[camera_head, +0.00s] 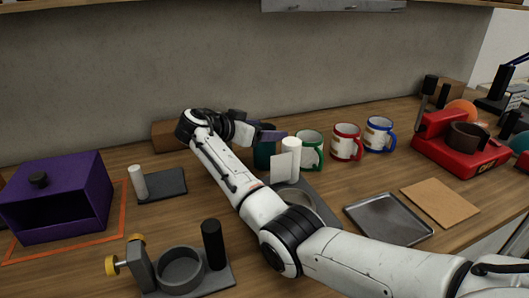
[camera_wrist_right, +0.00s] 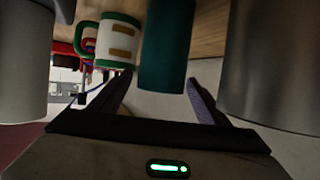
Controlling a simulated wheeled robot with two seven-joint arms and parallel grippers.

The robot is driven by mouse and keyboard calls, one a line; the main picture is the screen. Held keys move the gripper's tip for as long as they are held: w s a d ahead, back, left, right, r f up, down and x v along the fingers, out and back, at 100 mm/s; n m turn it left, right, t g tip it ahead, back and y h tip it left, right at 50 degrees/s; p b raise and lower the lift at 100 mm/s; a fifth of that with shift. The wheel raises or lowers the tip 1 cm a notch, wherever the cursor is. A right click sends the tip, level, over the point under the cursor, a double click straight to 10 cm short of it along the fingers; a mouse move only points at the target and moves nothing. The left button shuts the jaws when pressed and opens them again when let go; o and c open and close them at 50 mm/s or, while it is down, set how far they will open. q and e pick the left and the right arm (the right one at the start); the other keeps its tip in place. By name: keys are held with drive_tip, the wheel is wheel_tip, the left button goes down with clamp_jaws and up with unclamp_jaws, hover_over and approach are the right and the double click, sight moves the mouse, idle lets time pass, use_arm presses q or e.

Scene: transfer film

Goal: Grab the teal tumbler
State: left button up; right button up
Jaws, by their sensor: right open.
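The teal tumbler (camera_head: 263,158) stands at the back of the counter, left of the mugs, partly hidden by my right gripper and arm. In the right wrist view the tumbler (camera_wrist_right: 167,50) shows as a plain teal cylinder, near the middle. My right gripper (camera_head: 268,134) is at the tumbler's upper part. In the wrist view the open fingers (camera_wrist_right: 158,82) lie to either side of the tumbler's near end; I cannot tell whether either touches it. My left gripper is not in view.
A green mug (camera_head: 312,150) stands close right of the tumbler, then a red mug (camera_head: 346,142) and a blue mug (camera_head: 379,134). A white cylinder (camera_head: 291,150) stands in front. A large metallic cylinder (camera_wrist_right: 275,60) flanks the right finger. A metal tray (camera_head: 388,218) lies right of my arm.

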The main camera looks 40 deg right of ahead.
drive_tip(key=c, duration=1.6)
drive_tip(key=shift+r, duration=0.2)
